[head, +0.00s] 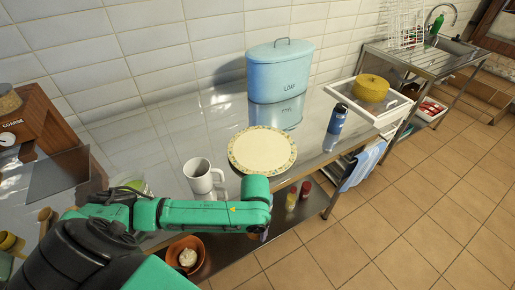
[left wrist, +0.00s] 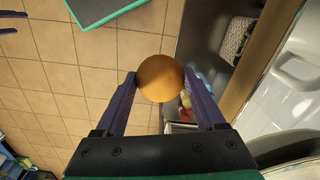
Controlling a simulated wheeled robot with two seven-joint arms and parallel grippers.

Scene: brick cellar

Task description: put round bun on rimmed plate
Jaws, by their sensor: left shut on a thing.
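The round bun (left wrist: 160,80) is orange-brown and sits between the two purple fingers of my left gripper (left wrist: 160,75) in the left wrist view. The gripper is shut on it, over the floor just off the counter's front edge. In the head view my green left wrist hides the bun and most of the fingers. The rimmed plate (head: 262,150) is cream with a patterned rim and lies bare on the counter, beyond my wrist. My right gripper (left wrist: 22,22) shows only as two purple fingers, apart, at the left wrist view's upper left corner.
A white mug (head: 202,177) stands left of the plate, close to my left forearm. A blue lidded loaf bin (head: 280,72) stands behind the plate. A blue bottle (head: 337,119) stands to the right. A lower shelf holds a terracotta pot (head: 186,262) and small jars.

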